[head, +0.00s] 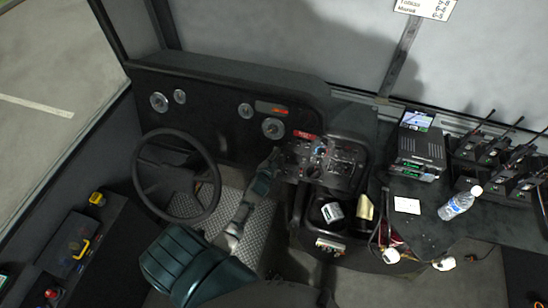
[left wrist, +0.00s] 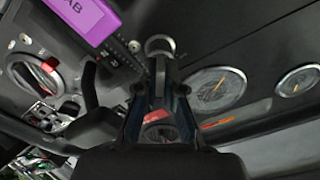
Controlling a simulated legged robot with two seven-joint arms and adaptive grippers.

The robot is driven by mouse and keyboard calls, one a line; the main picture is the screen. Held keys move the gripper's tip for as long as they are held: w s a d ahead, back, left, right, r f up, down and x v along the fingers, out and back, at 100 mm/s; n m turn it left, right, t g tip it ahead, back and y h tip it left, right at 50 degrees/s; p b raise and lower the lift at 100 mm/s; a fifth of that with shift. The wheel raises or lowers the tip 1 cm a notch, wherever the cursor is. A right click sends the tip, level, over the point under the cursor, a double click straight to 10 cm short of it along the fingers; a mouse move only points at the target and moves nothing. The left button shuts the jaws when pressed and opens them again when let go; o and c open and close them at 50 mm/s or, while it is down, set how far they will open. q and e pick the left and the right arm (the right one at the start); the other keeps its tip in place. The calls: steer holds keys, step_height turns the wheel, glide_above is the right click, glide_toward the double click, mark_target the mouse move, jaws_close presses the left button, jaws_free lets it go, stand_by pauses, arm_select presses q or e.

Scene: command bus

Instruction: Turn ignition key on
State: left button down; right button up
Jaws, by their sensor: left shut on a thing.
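My left gripper (head: 277,158) reaches up to the dashboard, at the left edge of the switch panel (head: 322,160). In the left wrist view its fingers (left wrist: 160,68) point at the panel and close together on a small part at their tips. A round metallic ring (left wrist: 160,46) shows just beyond the fingertips and looks like the ignition key or its switch. The fingers hide much of it, and its turn angle cannot be told. In the head view the key is hidden by the gripper. My right gripper is in neither view.
The steering wheel (head: 177,175) stands left of my arm. Gauges (left wrist: 215,92) sit beside the fingers. A purple label (left wrist: 82,15) is near them. Radios (head: 490,150), a water bottle (head: 460,202) and a printer-like device (head: 418,150) crowd the right counter.

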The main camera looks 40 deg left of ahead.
arm_select(q)
steer(key=c, duration=1.3)
jaws_free()
steer(key=shift+w+r, duration=0.25)
steer(key=shift+r, duration=0.05)
steer(key=shift+w+f, duration=0.1)
steer(key=shift+f, duration=0.05)
steer(key=shift+s+f, duration=0.2)
steer(key=shift+s, duration=0.05)
steer(key=v, duration=1.2)
steer(key=shift+w, duration=0.1)
